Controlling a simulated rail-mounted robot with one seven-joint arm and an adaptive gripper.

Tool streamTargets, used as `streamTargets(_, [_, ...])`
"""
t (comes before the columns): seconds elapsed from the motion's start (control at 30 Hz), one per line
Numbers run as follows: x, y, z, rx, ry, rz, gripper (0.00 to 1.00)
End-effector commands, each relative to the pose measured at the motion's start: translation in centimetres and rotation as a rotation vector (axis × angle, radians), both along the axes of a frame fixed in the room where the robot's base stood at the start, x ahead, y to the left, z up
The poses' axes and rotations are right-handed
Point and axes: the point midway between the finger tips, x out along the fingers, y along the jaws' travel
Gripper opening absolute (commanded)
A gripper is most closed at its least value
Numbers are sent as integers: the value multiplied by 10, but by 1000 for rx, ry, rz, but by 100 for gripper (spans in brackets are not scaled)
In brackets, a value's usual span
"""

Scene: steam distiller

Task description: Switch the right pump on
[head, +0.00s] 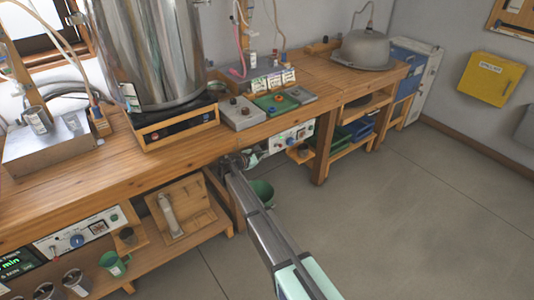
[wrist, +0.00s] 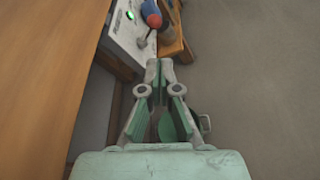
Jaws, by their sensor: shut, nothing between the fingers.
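The right pump's white control panel (head: 291,138) is set under the bench top, right of centre in the head view. The panel also shows at the top of the wrist view (wrist: 122,36). It carries a glowing green light (wrist: 129,15), a toggle lever with a red tip (wrist: 153,20) and a blue knob (wrist: 148,7) behind the lever. The lever leans toward the upper right of the wrist view. My gripper (wrist: 160,62) is shut and empty, just below the lever in that picture; contact cannot be told. In the head view my gripper (head: 243,160) is at the panel's left end.
The wooden bench top (head: 90,170) overhangs the panel. A similar left panel (head: 80,238) is at lower left. A green bucket (head: 262,190) stands below my arm. A small wooden shelf (head: 300,155) juts out beneath the right panel. The floor to the right is clear.

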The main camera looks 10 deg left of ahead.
Motion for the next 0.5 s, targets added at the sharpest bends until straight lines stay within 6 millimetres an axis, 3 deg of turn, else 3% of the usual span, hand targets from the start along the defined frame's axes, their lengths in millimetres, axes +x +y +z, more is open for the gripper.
streamTargets(0.2, [-13, 6, 8, 0, 0, -3, 0])
streamTargets(0.5, [-14, 6, 8, 0, 0, -5, 0])
